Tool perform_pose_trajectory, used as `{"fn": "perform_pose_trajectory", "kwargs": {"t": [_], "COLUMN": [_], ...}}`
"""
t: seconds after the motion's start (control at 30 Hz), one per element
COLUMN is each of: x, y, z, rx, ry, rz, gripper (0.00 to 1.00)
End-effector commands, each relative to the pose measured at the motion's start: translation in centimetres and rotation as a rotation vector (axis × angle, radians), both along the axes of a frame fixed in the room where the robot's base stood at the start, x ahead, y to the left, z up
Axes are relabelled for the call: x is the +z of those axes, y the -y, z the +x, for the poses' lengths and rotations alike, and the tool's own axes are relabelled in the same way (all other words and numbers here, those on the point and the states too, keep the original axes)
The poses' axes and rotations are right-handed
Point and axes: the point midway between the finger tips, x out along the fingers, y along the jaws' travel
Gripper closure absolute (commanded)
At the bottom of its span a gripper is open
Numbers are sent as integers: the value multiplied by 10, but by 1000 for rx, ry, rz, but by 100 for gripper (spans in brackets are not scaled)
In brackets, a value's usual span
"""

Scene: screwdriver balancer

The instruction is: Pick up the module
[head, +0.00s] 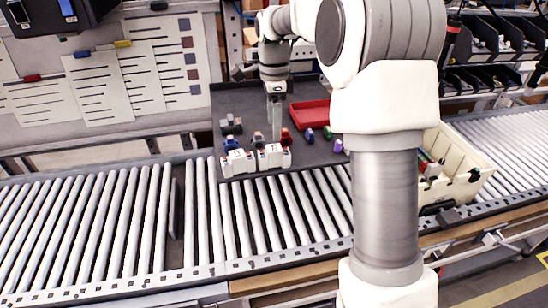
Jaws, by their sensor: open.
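Two white box-like modules stand side by side at the front edge of a dark work surface (235,104). The left module (238,164) has a blue part by its top. The right module (273,158) has orange and red parts around its top. I cannot tell which one the task means. My gripper (275,136) points down from above, just over or behind the right module. The fingers are small in view, and nothing is visibly held. Whether they touch the module cannot be told.
A red tray (310,115) lies right of my gripper, with small purple and green pieces (328,133) before it. A dark grey part (231,125) lies at left. A roller conveyor (110,225) runs along the front. A cream crate (465,178) stands right, partly behind my arm.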

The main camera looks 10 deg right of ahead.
Motion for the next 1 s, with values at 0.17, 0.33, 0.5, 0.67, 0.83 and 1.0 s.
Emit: {"fn": "perform_pose_trajectory", "kwargs": {"t": [0.17,0.33,0.5,0.67,0.83,1.0], "x": [-28,-38,-60,-82,-88,-88], "y": [1,0,0,0,0,0], "z": [-1,-1,-3,-3,-2,-2], "rx": [-2,-1,0,-1,0,0], "ry": [-2,-1,-5,-3,1,1], "rz": [0,0,0,0,-1,0], "gripper": [20,20,20,20,20,25]}}
